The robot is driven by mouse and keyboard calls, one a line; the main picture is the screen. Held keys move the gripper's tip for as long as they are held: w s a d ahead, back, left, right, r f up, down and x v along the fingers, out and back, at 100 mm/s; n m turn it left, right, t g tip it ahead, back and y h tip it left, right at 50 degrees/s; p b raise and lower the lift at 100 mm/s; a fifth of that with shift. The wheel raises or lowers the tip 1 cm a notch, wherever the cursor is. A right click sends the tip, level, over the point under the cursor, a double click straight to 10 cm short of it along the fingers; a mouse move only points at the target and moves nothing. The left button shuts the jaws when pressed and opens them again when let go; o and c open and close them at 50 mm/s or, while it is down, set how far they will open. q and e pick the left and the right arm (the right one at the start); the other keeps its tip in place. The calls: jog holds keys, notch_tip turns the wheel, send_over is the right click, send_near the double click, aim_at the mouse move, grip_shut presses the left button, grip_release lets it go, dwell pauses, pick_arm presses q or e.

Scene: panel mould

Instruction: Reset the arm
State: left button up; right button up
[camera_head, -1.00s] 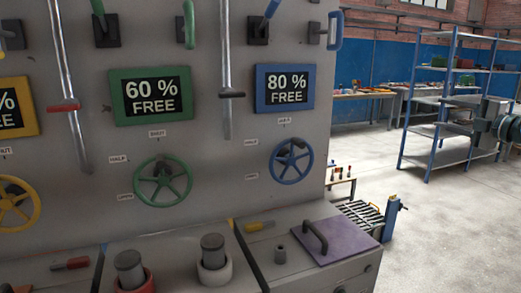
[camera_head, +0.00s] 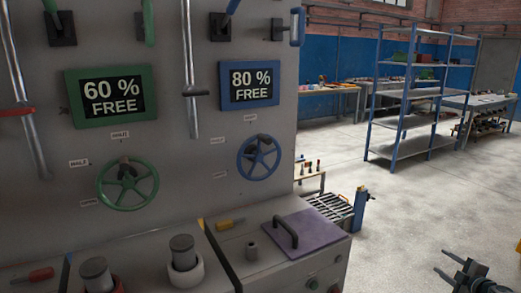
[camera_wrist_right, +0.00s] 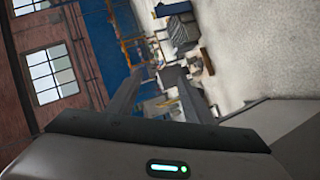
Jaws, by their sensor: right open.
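My right gripper (camera_head: 449,265) shows at the bottom right corner of the head view, over bare floor and partly cut off by the frame edge. In the right wrist view its two fingers (camera_wrist_right: 160,100) stand apart with nothing between them. My left gripper is not in the head view.
The grey panel with a green wheel (camera_head: 127,184), a blue wheel (camera_head: 259,157) and "FREE" displays fills the left. A purple lid with a handle (camera_head: 310,232) lies on the ledge. A blue shelf rack (camera_head: 412,154) stands behind. The floor (camera_head: 400,215) at right is clear.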

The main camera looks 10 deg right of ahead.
jog(key=s+d+f+m+g+h, duration=0.15)
jog(key=s+d+f, duration=0.25)
jog(key=s+f, duration=0.5)
jog(key=s+d+f+m+g+h, duration=0.1)
jog(key=s+d+f+g+h, duration=0.2)
jog(key=s+f, duration=0.7)
jog(key=s+d+f+m+g, duration=0.1)
jog(key=s+d+f+g, duration=0.2)
jog(key=s, duration=0.9)
jog(key=s+d+f+m+g, duration=0.1)
jog(key=s+d+f+g, duration=0.2)
jog(key=s, duration=1)
jog(key=s+a+f+m+y, duration=0.1)
jog(key=s+a+f, duration=0.1)
jog(key=a+f, duration=0.65)
jog(key=s+a+f+m+y, duration=0.15)
jog(key=a+f, duration=0.35)
jog(key=a, duration=0.6)
jog(key=s+a+f+y, duration=0.1)
jog(key=s+a+f, duration=0.2)
jog(key=a+f, duration=0.55)
jog(key=s+a+f+m+y, duration=0.1)
jog(key=a+f+y, duration=0.1)
jog(key=a, duration=1.7)
jog(key=a+f+m+y, duration=0.1)
jog(key=a+f, duration=0.2)
jog(key=a, duration=1.6)
jog(key=shift+s+a+m+y, duration=0.2)
jog(key=shift+s+m+y, duration=0.1)
jog(key=shift+s+y, duration=0.1)
